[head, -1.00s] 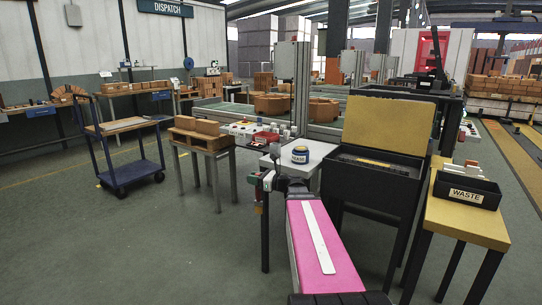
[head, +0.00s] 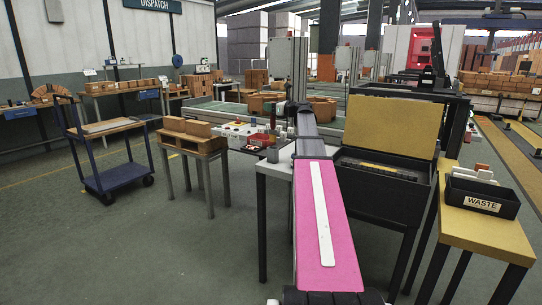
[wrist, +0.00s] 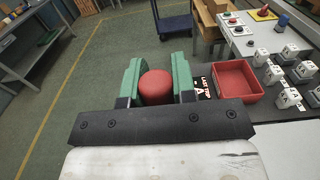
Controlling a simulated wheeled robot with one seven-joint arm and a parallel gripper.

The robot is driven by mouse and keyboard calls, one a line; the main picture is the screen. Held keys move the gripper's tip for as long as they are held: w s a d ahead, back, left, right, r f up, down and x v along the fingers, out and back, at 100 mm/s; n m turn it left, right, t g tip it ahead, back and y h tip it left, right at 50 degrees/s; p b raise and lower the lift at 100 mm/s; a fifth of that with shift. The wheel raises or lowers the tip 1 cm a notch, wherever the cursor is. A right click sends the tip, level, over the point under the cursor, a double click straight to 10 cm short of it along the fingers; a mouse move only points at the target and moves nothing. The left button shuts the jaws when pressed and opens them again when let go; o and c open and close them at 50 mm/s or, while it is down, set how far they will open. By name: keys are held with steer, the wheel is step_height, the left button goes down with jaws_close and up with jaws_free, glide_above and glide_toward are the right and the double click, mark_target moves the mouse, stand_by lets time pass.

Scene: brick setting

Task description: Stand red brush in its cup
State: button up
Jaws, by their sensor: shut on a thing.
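My gripper (wrist: 155,72) has its green fingers on either side of a red piece with a rounded top (wrist: 155,88), which I take to be the red brush; it is held between them. Its lower part is hidden from the wrist camera. In the head view my gripper (head: 275,117) is small, at the far end of my pink arm, above the back of the bench. I cannot pick out the brush's cup for certain in either current view; my arm covers part of the bench.
An open red tray (wrist: 240,82) lies right of my gripper, with several white lettered blocks (wrist: 285,65) beyond it. A panel with buttons (wrist: 240,40) is behind. A pallet table with bricks (head: 193,137) and a blue trolley (head: 110,150) stand left. A waste bin (head: 482,194) is far right.

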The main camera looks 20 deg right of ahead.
mark_target(275, 128)
step_height(275, 128, down, 10)
steer(key=shift+r, duration=0.1)
stand_by(0.4)
steer(key=o, duration=0.9)
steer(key=shift+o, duration=0.2)
steer(key=shift+s+d, duration=0.15)
steer(key=shift+s, duration=0.05)
steer(key=v, duration=1.1)
steer(key=shift+s+d, duration=0.15)
steer(key=shift+d, duration=0.05)
